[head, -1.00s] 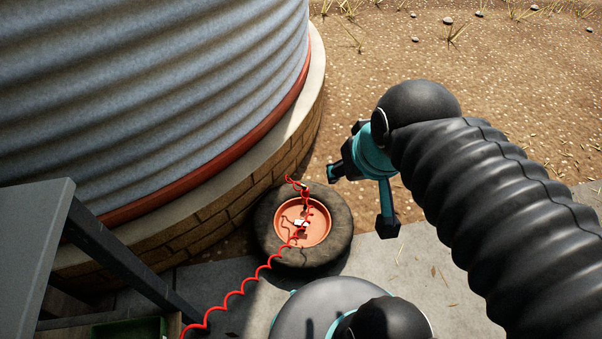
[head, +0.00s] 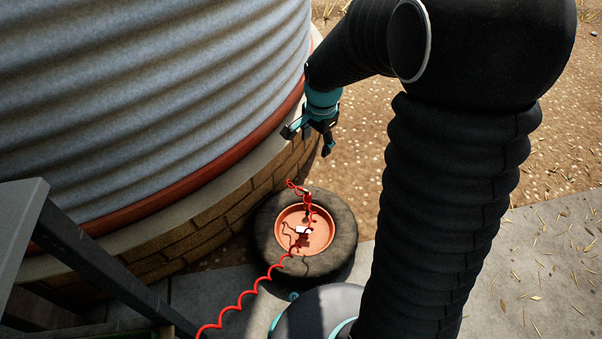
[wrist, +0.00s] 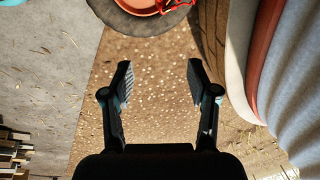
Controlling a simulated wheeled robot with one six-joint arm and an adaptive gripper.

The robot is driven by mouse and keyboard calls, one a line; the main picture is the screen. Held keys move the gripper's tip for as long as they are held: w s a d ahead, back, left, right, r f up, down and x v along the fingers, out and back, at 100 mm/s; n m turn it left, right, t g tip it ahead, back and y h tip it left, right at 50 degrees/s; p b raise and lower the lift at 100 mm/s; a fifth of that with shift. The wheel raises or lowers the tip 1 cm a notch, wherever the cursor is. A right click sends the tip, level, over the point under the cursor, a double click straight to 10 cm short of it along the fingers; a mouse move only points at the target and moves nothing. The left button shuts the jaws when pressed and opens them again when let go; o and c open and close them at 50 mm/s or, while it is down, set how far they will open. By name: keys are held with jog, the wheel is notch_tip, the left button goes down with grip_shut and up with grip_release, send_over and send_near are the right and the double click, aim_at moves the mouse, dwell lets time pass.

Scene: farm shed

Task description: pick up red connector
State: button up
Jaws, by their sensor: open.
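The red connector (head: 296,188) is at the upper end of a red coiled cable (head: 240,299), above a terracotta dish (head: 325,229) set in a black tyre (head: 346,214). A small white piece lies in the dish. My gripper (head: 308,143) is open and empty, above and beyond the tyre, close to the tank's base. In the wrist view my gripper's fingers (wrist: 159,82) are spread over bare gravel. The tyre (wrist: 140,22) and part of the red cable (wrist: 176,5) show at the top edge there; the connector itself is not clear.
A corrugated metal tank (head: 150,90) on a brick base (head: 225,210) stands at the left, close to my gripper. A grey table (head: 22,215) with dark legs is at lower left. Gravel ground (head: 570,130) and paving (head: 520,260) are open at right.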

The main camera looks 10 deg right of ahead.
aim_at(307, 202)
jog(key=w+f+m+b, duration=0.1)
jog(key=w+f+m, duration=0.1)
jog(key=f, duration=0.8)
jog(key=w+f+m+g+b, duration=0.1)
jog(key=w+f+m, duration=0.1)
jog(key=f, duration=0.8)
jog(key=w+f+m+g+b, duration=0.1)
jog(key=w+f+m, duration=0.1)
jog(key=f, duration=0.9)
jog(key=shift+w+m, duration=0.4)
jog(key=shift+w, duration=0.25)
jog(key=shift+s+a+f+b, duration=0.1)
jog(key=shift+f+b, duration=0.25)
jog(key=shift+f, duration=1.1)
jog(key=shift+s+a+f+b, duration=0.1)
jog(key=shift+f+b, duration=0.25)
jog(key=shift+f, duration=1.1)
grip_shut()
